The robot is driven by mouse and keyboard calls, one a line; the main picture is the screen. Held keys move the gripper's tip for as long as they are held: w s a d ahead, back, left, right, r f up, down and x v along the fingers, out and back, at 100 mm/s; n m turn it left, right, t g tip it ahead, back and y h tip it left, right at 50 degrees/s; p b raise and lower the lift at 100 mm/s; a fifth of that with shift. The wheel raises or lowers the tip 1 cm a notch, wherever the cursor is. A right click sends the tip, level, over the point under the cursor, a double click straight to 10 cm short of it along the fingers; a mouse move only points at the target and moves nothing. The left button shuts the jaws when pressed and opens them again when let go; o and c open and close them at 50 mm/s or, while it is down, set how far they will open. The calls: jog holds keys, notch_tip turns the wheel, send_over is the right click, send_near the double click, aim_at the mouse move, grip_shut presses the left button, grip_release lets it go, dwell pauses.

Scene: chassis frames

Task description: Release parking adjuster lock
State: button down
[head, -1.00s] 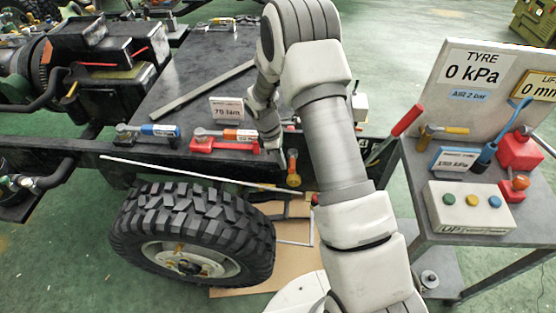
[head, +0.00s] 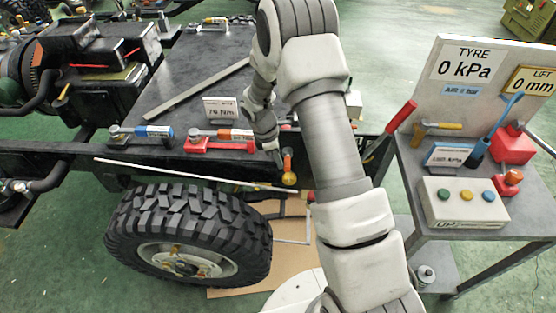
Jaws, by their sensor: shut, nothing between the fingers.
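A small lever with an orange upper part and a round yellow end (head: 289,178) is on the dark side rail of the chassis, just above and right of the tyre. It is the likeliest parking adjuster lock, but no label shows there. My gripper (head: 278,160) points down just left of this lever, close to it. Its fingers are small and dark; they look shut and empty. Whether they touch the lever cannot be told. My forearm covers part of the rail to the right.
A blue-handled tool (head: 142,131) and a red tool holder (head: 217,144) lie on the deck beside a "79 Nm" sign (head: 221,108). The big tyre (head: 190,233) stands below. A cart (head: 460,223) with buttons, tools and gauge signs stands at right.

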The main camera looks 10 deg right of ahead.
jog(key=shift+s+d, duration=0.1)
jog(key=n, duration=0.1)
jog(key=s+d+n, duration=0.1)
jog(key=n, duration=0.1)
jog(key=shift+d+t, duration=0.3)
jog(key=shift+t, duration=0.1)
jog(key=n, duration=0.1)
jog(key=d+n, duration=0.1)
jog(key=n, duration=0.1)
jog(key=shift+s+d+t+p, duration=0.2)
jog(key=shift+d+t+p, duration=0.05)
jog(key=shift+t+p, duration=0.1)
jog(key=d+n, duration=0.1)
jog(key=d+n+t+p, duration=0.1)
jog(key=n, duration=0.1)
jog(key=shift+w+d+n+y+p, duration=0.15)
jog(key=shift+d+n+y+p, duration=0.15)
jog(key=shift+d, duration=0.2)
